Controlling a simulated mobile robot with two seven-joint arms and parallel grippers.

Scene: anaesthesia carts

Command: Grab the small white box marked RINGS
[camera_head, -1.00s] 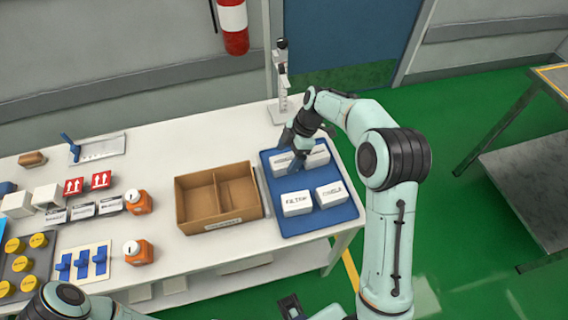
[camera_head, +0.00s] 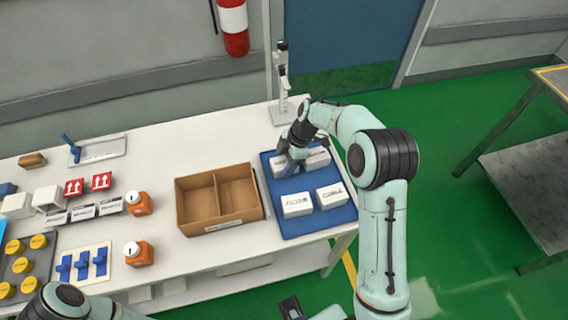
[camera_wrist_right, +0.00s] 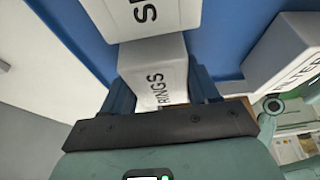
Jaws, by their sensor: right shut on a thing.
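The small white box marked RINGS (camera_wrist_right: 156,75) sits between the two fingers of my right gripper (camera_wrist_right: 163,92) in the right wrist view. The fingers are shut on it, one on each side. In the head view my right gripper (camera_head: 292,152) is at the back left of the blue tray (camera_head: 310,229), over the white box (camera_head: 279,169), which it partly hides. Whether the box is clear of the tray is hard to tell. A dark gripper, likely my left (camera_head: 291,306), shows at the bottom edge; its jaws are unclear.
Other white boxes share the tray: FILTER (camera_head: 297,205), another labelled box (camera_head: 332,196), and one at the back right (camera_head: 317,160). A box with "S" lettering (camera_wrist_right: 142,14) sits close against RINGS. A divided cardboard box (camera_head: 219,199) stands to the left.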

